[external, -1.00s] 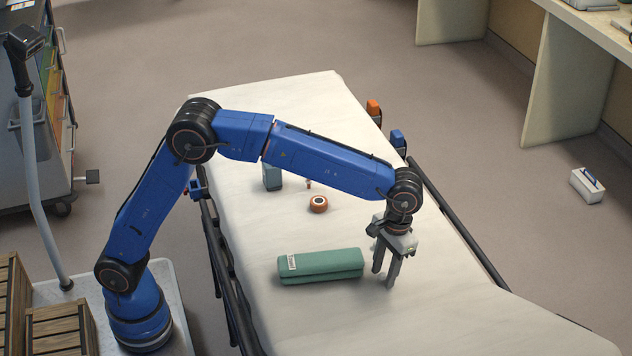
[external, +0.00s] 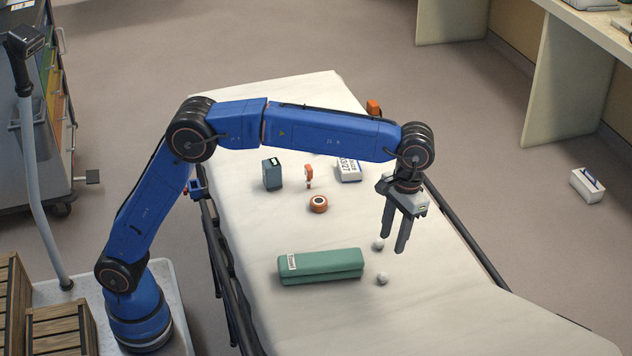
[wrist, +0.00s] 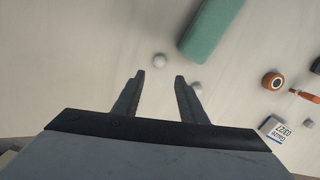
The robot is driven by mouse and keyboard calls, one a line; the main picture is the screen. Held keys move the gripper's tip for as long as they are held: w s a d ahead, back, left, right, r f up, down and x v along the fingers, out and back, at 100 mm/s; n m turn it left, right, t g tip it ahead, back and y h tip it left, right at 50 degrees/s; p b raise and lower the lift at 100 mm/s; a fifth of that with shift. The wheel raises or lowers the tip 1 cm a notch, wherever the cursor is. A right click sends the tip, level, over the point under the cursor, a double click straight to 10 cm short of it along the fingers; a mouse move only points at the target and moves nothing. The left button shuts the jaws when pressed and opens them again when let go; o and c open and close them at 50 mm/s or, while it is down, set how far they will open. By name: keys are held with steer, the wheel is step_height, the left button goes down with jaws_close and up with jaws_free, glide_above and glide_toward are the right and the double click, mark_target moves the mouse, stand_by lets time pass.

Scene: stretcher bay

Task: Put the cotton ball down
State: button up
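Two white cotton balls lie on the stretcher (external: 430,300) in the external view. In the wrist view one ball (wrist: 159,60) lies beyond the fingertips, and the other (wrist: 197,88) is just outside the right finger. My gripper (external: 392,246) is raised above the sheet, fingers apart, with nothing between them; it also shows in the wrist view (wrist: 160,76).
An orange-and-white roll (external: 318,204), a small orange item (external: 309,175), a dark grey box (external: 272,174) and a white labelled box (external: 349,170) stand farther back. The sheet's near right part is clear.

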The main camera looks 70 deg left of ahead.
steer(key=s+a+r+m+t, duration=0.1)
steer(key=s+a+r+t, duration=0.15)
steer(key=s+a, duration=0.85)
steer(key=s+a+r+t, duration=0.1)
steer(key=s+a+r, duration=0.3)
steer(key=s+a, duration=0.75)
steer(key=s+a+f+t, duration=0.1)
steer(key=s+a+f, duration=0.3)
steer(key=s, duration=0.3)
steer(key=s+a+f, duration=0.4)
steer(key=s+f, duration=0.1)
steer(key=s, duration=0.3)
steer(key=s+a+f+m+t, duration=0.1)
steer(key=s+a+f, duration=0.4)
steer(key=s, duration=0.3)
steer(key=shift+f+t, duration=0.2)
steer(key=shift+t, duration=0.15)
